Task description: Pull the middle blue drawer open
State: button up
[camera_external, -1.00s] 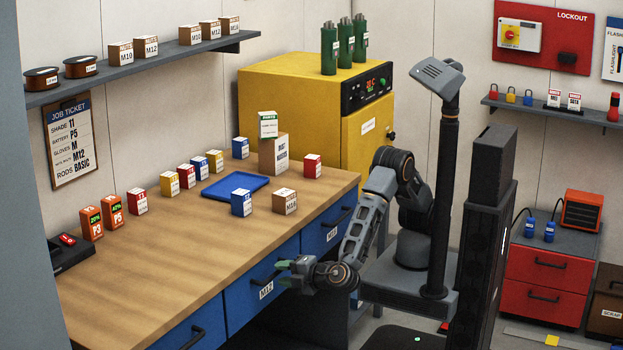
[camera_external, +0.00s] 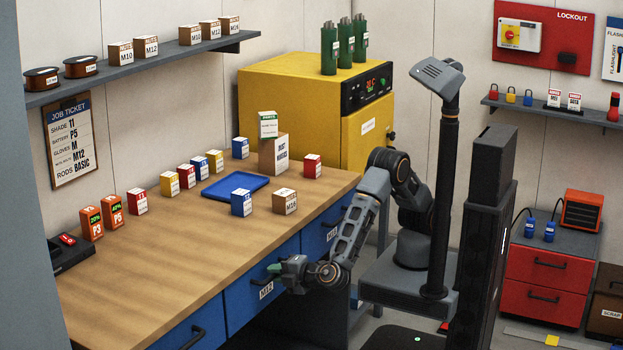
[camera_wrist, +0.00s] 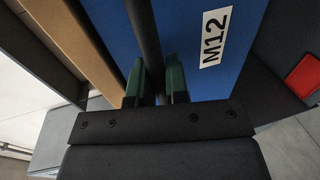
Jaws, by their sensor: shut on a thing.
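The middle blue drawer (camera_external: 243,301) is in the front of the wooden workbench, with an M12 label (camera_external: 266,290) on its face. The label also shows large in the wrist view (camera_wrist: 215,38). The drawer front looks flush with the bench. My gripper (camera_external: 276,269) is at this drawer's handle. In the wrist view my gripper's green fingers (camera_wrist: 159,82) stand either side of the dark handle bar (camera_wrist: 144,35) and are shut on it. The handle is mostly hidden by my gripper in the external view.
Another blue drawer (camera_external: 318,238) is to the right and one (camera_external: 180,333) to the left. The bench top (camera_external: 150,270) holds a blue tray (camera_external: 235,187) and several small boxes. A yellow oven (camera_external: 290,95) stands behind. The floor by my base is partly clear.

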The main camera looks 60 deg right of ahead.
grip_shut()
jog(key=shift+s, duration=0.25)
jog(key=f+b+v, duration=0.3)
jog(key=b+v, duration=0.1)
jog(key=v, duration=1.2)
jog(key=shift+s+f, duration=0.2)
jog(key=shift+s, duration=0.4)
jog(key=o, duration=0.6)
grip_release()
jog(key=shift+o, duration=0.2)
jog(key=shift+w, duration=0.1)
